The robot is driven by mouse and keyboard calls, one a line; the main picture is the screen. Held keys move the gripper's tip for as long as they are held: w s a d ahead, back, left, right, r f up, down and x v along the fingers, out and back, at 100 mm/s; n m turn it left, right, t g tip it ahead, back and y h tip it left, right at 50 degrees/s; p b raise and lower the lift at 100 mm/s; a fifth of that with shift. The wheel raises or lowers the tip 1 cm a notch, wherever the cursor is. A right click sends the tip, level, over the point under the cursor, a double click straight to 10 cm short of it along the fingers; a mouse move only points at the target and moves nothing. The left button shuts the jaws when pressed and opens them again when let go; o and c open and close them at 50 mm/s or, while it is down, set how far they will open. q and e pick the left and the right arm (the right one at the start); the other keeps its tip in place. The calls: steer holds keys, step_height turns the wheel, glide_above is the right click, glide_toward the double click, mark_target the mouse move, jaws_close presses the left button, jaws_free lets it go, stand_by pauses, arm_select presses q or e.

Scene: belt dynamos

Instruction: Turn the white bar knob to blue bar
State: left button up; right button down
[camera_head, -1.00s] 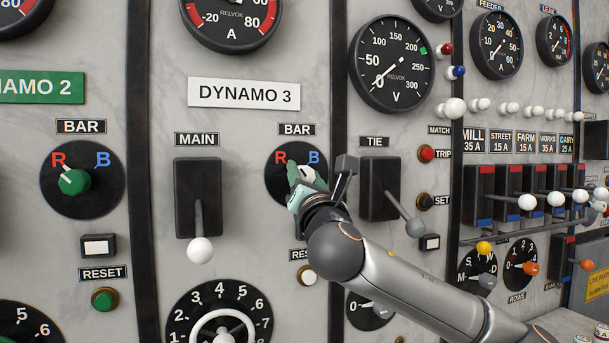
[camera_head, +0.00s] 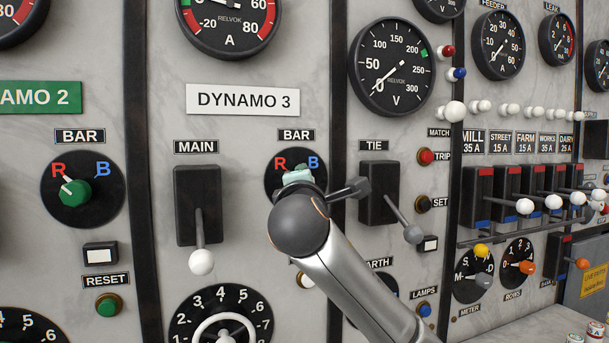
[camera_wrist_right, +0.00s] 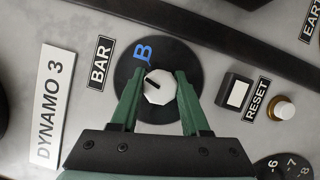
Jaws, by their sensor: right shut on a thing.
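The white bar knob (camera_wrist_right: 159,87) sits on the round black dial (camera_wrist_right: 193,60) under the BAR plate of the DYNAMO 3 panel. In the right wrist view its dark pointer line lies between the blue B (camera_wrist_right: 143,52) and the hidden R side. My right gripper (camera_wrist_right: 160,80) is shut on the knob, one green finger on each side. In the head view this gripper (camera_head: 298,178) covers the knob and the lower dial, while the red R (camera_head: 280,163) and blue B (camera_head: 313,162) show above it. My left gripper is not in view.
The MAIN lever (camera_head: 201,260) hangs down left of the dial. The TIE lever (camera_head: 413,234) stands close on the right, near my wrist. A white RESET button (camera_wrist_right: 284,109) is below the dial. The DYNAMO 2 panel has a green bar knob (camera_head: 75,193).

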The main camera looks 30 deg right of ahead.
steer(key=m+p, duration=0.1)
steer(key=m, duration=0.1)
steer(key=m+g+y+p, duration=0.1)
steer(key=m, duration=0.2)
steer(key=shift+g+y+p, duration=0.3)
steer(key=shift+f, duration=0.1)
stand_by(0.3)
steer(key=shift+c, duration=1.9)
jaws_free()
steer(key=v, duration=1.2)
steer(key=shift+s+a, duration=0.2)
